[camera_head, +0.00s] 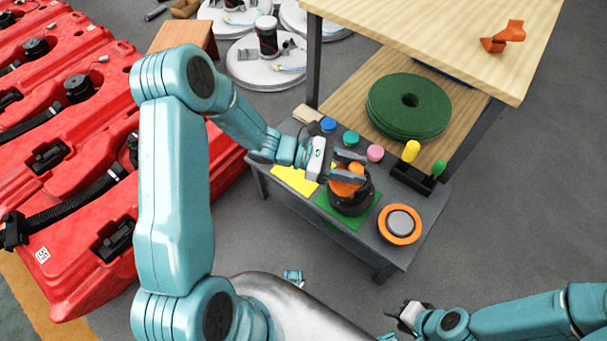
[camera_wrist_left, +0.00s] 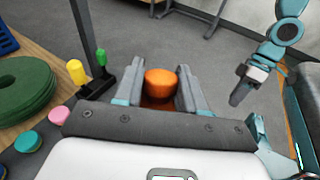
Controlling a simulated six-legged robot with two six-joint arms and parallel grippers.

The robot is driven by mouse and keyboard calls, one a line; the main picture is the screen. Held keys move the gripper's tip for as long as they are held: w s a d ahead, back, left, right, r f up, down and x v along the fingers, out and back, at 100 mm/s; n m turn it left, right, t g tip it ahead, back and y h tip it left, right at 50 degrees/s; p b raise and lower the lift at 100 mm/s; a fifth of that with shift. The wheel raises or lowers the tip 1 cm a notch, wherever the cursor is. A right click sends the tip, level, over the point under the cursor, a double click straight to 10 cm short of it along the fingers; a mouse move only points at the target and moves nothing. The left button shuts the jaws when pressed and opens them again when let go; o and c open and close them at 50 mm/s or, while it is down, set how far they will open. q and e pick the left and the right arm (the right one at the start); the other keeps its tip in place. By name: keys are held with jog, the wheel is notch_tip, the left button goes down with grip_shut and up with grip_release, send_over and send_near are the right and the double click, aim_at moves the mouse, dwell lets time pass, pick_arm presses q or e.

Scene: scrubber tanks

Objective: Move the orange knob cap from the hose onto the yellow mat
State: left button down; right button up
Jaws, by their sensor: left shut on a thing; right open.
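The orange knob cap (camera_head: 343,188) is between the fingers of my left gripper (camera_head: 350,172), which is shut on it. In the left wrist view the cap (camera_wrist_left: 160,82) shows between the two grey fingers. The black hose (camera_head: 352,204) lies directly below the cap, on a green mat (camera_head: 333,217); I cannot tell whether the cap still touches it. The yellow mat (camera_head: 293,181) lies to the left of the hose, partly hidden by my left gripper. My right gripper (camera_head: 402,314) is open and empty, low in the head view, away from the small grey table.
The grey table (camera_head: 377,243) also holds an orange ring with a grey disc (camera_head: 400,224), blue, green and pink caps along the back, and a black holder (camera_head: 411,176) with yellow and green knobs. Green discs (camera_head: 408,105) lie on a wooden shelf behind. Red tanks (camera_head: 70,180) stand left.

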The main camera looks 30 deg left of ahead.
pick_arm(q)
jog(key=w+a+f+n+t+y+b, duration=0.25)
jog(key=a+n+t+y, duration=0.2)
jog(key=a, duration=0.35)
jog(key=w+a+f+n+t+y+b, duration=0.25)
jog(key=a+n+t+y, duration=0.2)
jog(key=a, duration=0.35)
jog(key=w+a+f+n+t+y+b, duration=0.1)
jog(key=w+a+n+t+y, duration=0.25)
jog(key=a+t+y, duration=0.35)
jog(key=f+b, duration=0.3)
jog(key=f, duration=0.3)
jog(key=w+d+f+g+b, duration=0.1)
jog(key=f+b, duration=0.2)
jog(key=f, duration=0.4)
jog(key=w+f+n+g+b, duration=0.1)
jog(key=f+b, duration=0.1)
jog(key=f, duration=0.5)
jog(key=shift+w+d+f+y+b, duration=0.1)
jog(key=shift+d+f+y+b, duration=0.2)
jog(key=shift+d+b, duration=0.1)
jog(key=shift+r, duration=0.2)
jog(key=shift+f, duration=0.1)
pick_arm(e)
notch_tip(320, 180, down, 16)
jog(key=w+d, duration=0.1)
jog(key=shift+w+r+m+t, duration=0.15)
jog(key=shift+r+m+t, duration=0.05)
jog(key=shift+m+t, duration=0.1)
